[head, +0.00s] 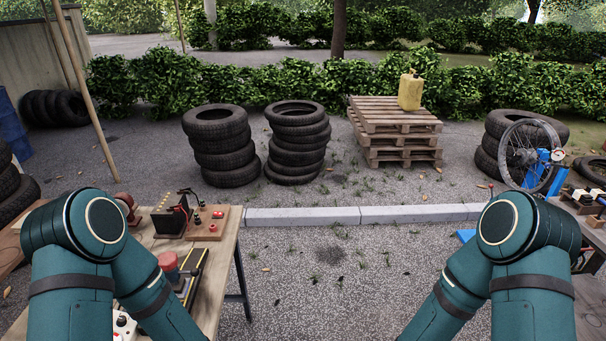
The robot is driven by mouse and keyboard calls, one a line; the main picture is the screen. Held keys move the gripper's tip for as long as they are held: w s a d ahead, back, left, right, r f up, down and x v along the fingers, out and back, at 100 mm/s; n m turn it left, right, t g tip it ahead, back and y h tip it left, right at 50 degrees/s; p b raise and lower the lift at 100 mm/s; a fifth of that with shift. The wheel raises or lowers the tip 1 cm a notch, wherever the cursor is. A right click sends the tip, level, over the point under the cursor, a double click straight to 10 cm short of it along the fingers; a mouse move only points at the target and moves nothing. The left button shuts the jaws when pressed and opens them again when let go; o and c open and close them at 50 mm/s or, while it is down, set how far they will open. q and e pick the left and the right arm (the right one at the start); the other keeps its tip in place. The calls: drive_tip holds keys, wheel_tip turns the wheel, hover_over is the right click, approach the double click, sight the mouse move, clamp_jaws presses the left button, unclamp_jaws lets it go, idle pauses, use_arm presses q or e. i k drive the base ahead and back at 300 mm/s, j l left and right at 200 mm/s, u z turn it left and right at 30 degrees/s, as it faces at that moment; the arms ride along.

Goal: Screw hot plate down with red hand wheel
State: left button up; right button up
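A red round knob (168,262), possibly the red hand wheel, sits above a dark, yellow-edged device (190,276) on the left workbench (224,262). My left arm covers part of this device, and I cannot tell whether it includes the hot plate. Another dark red round part (125,201) shows farther back on the bench, partly behind my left arm. Both my arms reach down out of the bottom of the picture. Neither gripper is in view.
A wooden board with red knobs (207,226) and a dark upright block (171,219) stand on the left bench. A wheel in a blue stand (530,157) is at the right. Tyre stacks (220,147) and pallets (394,128) stand beyond the kerb (390,214).

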sight(168, 260)
drive_tip(key=i+l+u, duration=0.1)
drive_tip(key=l, duration=1.1)
drive_tip(key=i+u, duration=0.1)
drive_tip(key=u, duration=1.35)
